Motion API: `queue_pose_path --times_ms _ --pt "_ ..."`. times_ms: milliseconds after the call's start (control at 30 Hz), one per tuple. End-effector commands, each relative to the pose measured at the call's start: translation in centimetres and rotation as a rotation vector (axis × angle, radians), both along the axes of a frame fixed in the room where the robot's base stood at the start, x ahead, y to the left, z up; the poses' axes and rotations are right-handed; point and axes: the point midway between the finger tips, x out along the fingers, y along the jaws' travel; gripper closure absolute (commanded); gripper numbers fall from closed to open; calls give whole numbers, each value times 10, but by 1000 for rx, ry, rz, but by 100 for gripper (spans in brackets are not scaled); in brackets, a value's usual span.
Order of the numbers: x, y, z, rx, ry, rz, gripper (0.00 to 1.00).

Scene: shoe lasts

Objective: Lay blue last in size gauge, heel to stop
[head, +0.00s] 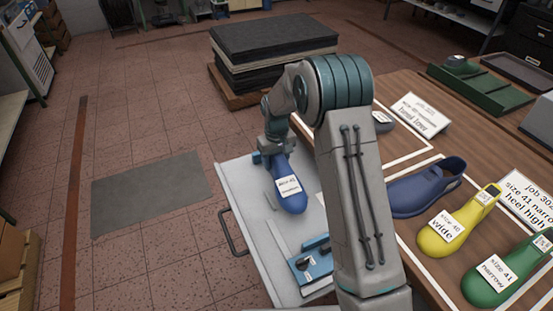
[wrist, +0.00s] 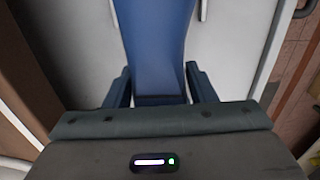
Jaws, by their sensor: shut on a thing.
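A blue last (head: 291,188) with a white size label hangs or rests over the pale tray (head: 243,200), toe toward the front. My gripper (head: 272,153) is shut on its upper end. In the wrist view the blue last (wrist: 155,45) runs up from between the two dark fingers of my gripper (wrist: 160,98). I cannot tell whether the last touches the tray. A blue fixture (head: 318,258) with a dark knob and label lies on the tray in front of the last; I cannot tell if it is the size gauge.
On the wooden table to the right are a dark blue shoe form (head: 428,188), a yellow last (head: 460,222), a green last (head: 505,272) and job cards (head: 420,114). A green tray (head: 480,92) is behind. My arm hides part of the pale tray.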

Motion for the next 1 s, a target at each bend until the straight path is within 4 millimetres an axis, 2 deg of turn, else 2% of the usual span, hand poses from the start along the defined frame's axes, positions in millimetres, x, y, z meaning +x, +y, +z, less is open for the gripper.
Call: queue_pose_path --times_ms 600,1000 --pt "-1 0 -40 -8 0 16 93" --pt "-1 0 -43 -8 0 18 93"
